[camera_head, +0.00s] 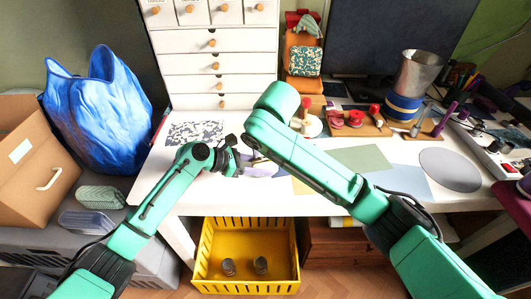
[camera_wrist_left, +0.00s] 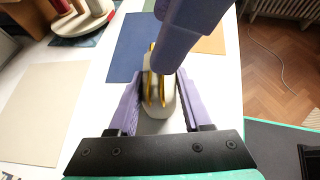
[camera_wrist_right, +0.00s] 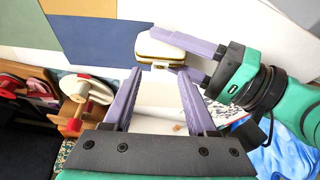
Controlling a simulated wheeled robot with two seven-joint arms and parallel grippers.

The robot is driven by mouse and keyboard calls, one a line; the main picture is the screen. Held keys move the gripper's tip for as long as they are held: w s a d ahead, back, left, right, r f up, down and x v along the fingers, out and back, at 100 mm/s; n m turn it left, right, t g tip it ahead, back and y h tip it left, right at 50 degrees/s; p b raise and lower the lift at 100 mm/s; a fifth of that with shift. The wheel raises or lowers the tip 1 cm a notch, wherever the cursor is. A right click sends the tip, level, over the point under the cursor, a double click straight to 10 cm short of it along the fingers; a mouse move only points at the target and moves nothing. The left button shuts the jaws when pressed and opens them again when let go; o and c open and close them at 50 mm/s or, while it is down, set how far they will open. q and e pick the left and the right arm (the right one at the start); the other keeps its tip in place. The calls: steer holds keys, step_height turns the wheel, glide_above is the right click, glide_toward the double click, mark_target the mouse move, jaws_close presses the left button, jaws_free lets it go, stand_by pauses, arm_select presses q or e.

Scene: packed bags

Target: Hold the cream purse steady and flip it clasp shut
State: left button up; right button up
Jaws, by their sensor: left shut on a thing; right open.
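The cream purse (camera_wrist_right: 160,46) has a gold-edged frame and shows in the right wrist view just beyond my right fingertips. In the left wrist view the purse (camera_wrist_left: 157,106) stands between my left fingers, with two gold rims that look slightly apart. My left gripper (camera_wrist_left: 157,92) is shut on the purse; it also shows in the head view (camera_head: 240,166). My right gripper (camera_wrist_right: 160,72) is open, with nothing between its fingers. A purple finger of it crosses in front of the purse in the left wrist view. In the head view my arms hide most of the purse.
Flat coloured sheets (camera_head: 362,160) and a grey disc (camera_head: 450,170) lie on the white desk. Red-topped spools (camera_head: 354,117) stand on a wooden board behind. A white drawer unit (camera_head: 220,60) stands at the back. A yellow crate (camera_head: 246,287) is below the desk's front edge.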

steer(key=x, duration=0.2)
steer(key=shift+w+f, duration=0.15)
steer(key=shift+f, duration=0.15)
jaws_close()
steer(key=shift+s+f+t, duration=0.15)
steer(key=shift+s+t, duration=0.1)
steer(key=shift+t, duration=0.35)
jaws_free()
steer(key=v, duration=1.2)
steer(key=shift+s, duration=0.15)
